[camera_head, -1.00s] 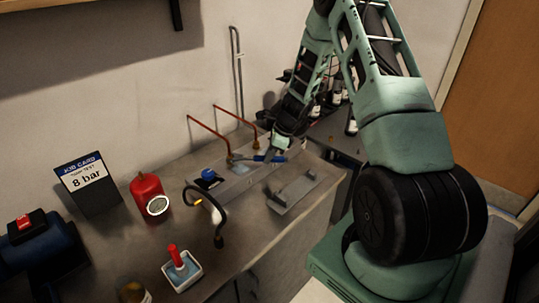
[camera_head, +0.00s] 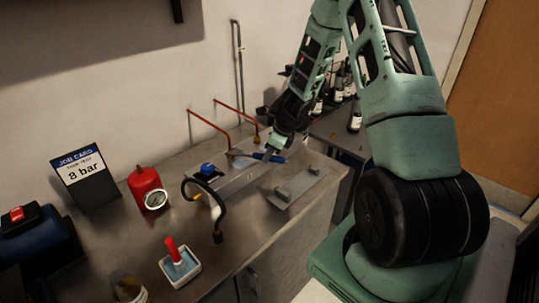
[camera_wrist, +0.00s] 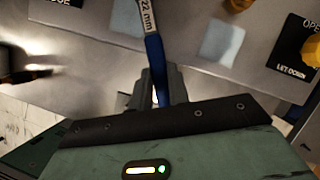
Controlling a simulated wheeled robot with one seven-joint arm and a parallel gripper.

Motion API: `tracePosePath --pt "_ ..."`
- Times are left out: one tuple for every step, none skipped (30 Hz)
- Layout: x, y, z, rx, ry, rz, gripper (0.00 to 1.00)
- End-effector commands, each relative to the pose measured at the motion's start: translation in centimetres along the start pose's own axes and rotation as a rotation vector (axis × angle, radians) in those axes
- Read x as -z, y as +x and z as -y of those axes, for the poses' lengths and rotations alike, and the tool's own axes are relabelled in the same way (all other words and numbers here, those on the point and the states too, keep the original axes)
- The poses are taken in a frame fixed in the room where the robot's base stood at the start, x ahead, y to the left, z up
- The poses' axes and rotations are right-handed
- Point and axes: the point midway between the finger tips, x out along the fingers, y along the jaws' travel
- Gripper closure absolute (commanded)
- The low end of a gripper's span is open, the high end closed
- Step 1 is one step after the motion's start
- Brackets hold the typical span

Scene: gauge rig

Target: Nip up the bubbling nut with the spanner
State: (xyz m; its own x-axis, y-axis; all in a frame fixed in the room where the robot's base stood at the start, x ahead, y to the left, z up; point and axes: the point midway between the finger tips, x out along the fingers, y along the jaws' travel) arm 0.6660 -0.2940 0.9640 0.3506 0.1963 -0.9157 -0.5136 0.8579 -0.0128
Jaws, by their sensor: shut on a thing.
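My gripper (camera_head: 279,146) is shut on the blue handle of the spanner (camera_head: 268,157), over the steel block on the bench. In the wrist view the spanner (camera_wrist: 154,55) runs up from between the fingers (camera_wrist: 158,90). Its shaft is marked 22 mm, and its jaw end is beyond the top edge. In the head view that end points left, close to the brass nut (camera_head: 231,154) at the foot of the nearer copper pipe. I cannot tell whether it sits on the nut. A second nut (camera_head: 257,138) is at the farther pipe. No bubbles can be made out.
A blue knob (camera_head: 207,169) and a black hose (camera_head: 220,205) are left of my gripper. A red cylinder with a gauge (camera_head: 148,187), an 8 bar job card (camera_head: 84,177) and a tray with a red-handled tool (camera_head: 180,268) stand farther left. Bottles (camera_head: 355,120) stand behind right.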

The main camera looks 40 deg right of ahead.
Motion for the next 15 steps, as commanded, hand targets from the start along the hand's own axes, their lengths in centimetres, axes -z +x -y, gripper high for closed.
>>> tracePosePath --pt "0.0 0.1 -0.14 0.004 0.009 0.002 1.0" --pt "0.01 0.09 -0.21 0.006 0.014 0.001 1.0" --pt "0.04 0.08 -0.31 0.009 0.02 0.001 1.0" --pt "0.04 0.02 -0.33 0.009 0.022 0.0 1.0" --pt "0.01 -0.04 -0.31 0.009 0.021 0.0 1.0" --pt "0.0 -0.05 -0.29 0.008 0.02 0.0 1.0" --pt "-0.01 -0.07 -0.28 0.008 0.019 0.0 1.0" --pt "-0.02 -0.08 -0.26 0.007 0.018 0.0 1.0" --pt "-0.04 -0.1 -0.21 0.006 0.015 0.0 1.0" --pt "-0.06 -0.12 -0.17 0.005 0.013 0.001 1.0" --pt "-0.08 -0.13 -0.12 0.003 0.01 0.001 1.0" --pt "-0.1 -0.14 -0.06 0.002 0.006 0.001 1.0" --pt "-0.1 -0.13 -0.02 0.001 0.003 0.001 1.0" --pt "-0.09 -0.13 0.02 0.0 0.0 0.001 1.0" --pt "-0.09 -0.12 0.07 -0.002 -0.003 0.001 1.0"
